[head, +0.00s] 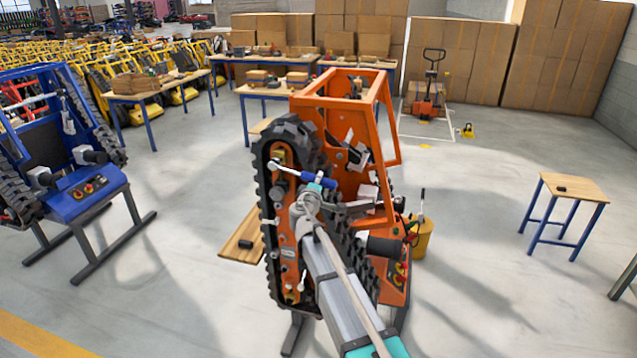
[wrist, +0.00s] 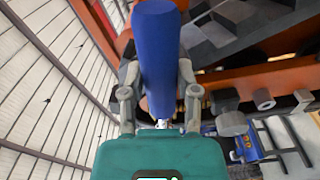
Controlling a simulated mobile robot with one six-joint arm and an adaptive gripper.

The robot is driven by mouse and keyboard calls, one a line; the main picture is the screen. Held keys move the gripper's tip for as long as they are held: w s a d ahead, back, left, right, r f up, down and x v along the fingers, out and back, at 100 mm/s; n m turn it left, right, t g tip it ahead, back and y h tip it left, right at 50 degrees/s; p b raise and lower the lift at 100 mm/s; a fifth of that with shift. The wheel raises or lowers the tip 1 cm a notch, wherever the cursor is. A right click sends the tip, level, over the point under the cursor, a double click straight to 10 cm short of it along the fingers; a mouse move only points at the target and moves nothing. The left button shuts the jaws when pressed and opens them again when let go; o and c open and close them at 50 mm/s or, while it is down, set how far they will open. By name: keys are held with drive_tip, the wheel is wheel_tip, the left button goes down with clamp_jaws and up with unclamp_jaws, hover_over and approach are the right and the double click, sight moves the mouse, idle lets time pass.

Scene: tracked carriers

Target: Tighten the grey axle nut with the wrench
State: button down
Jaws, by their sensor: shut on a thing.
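The wrench has a blue handle (head: 319,181) and a bright metal shaft that runs left to its head (head: 272,166). My gripper (head: 309,190) is shut on the blue handle, in front of the orange tracked carrier (head: 335,112). In the wrist view the handle (wrist: 157,60) lies between the two grey fingers of my gripper (wrist: 158,85). The wrench head lies over the upper part of the orange plate inside the black track (head: 262,190). The grey axle nut cannot be made out; whether the wrench head is seated on it is unclear.
A blue tracked carrier (head: 75,195) stands at the left. A small wooden-topped table (head: 575,188) stands at the right. A yellow bucket (head: 421,240) is close by the orange carrier. A wooden board (head: 240,243) lies left of the track. The floor between is mostly clear.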

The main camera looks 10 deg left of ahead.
drive_tip(key=shift+a+f+m+b, duration=0.2)
drive_tip(key=shift+f+m+b, duration=0.3)
drive_tip(key=shift+f+b, duration=0.15)
drive_tip(key=shift+f, duration=0.2)
drive_tip(key=shift+a+f+m+b, duration=0.25)
drive_tip(key=shift+f+m+b, duration=0.35)
drive_tip(key=shift+b, duration=0.15)
drive_tip(key=shift+w+a+f+m+b, duration=0.1)
drive_tip(key=shift+a+f+m+b, duration=0.2)
drive_tip(key=shift+f+m+b, duration=0.35)
idle(0.4)
drive_tip(key=shift+a+f+m+b, duration=0.45)
drive_tip(key=shift+f+m+b, duration=0.1)
drive_tip(key=shift+f+b, duration=0.15)
